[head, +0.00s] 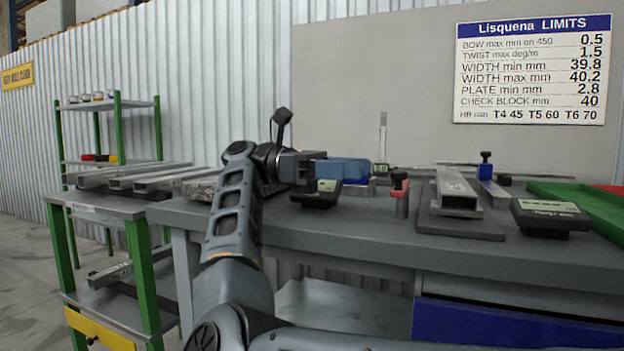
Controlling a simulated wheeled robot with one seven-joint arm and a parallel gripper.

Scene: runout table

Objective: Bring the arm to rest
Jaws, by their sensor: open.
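My arm reaches up from the bottom of the head view and bends right over the grey bench (330,236). My gripper (320,167) is at its end, above the back left part of the bench, pointing right. It is open, and I see nothing held in it. A blue object (348,170) shows just beyond the fingers; I cannot tell whether they touch. A small dark device with a display (316,194) sits on the bench below the gripper.
A metal channel (456,190) lies on a dark plate at the right. A green-legged rack with metal profiles (140,180) stands left.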

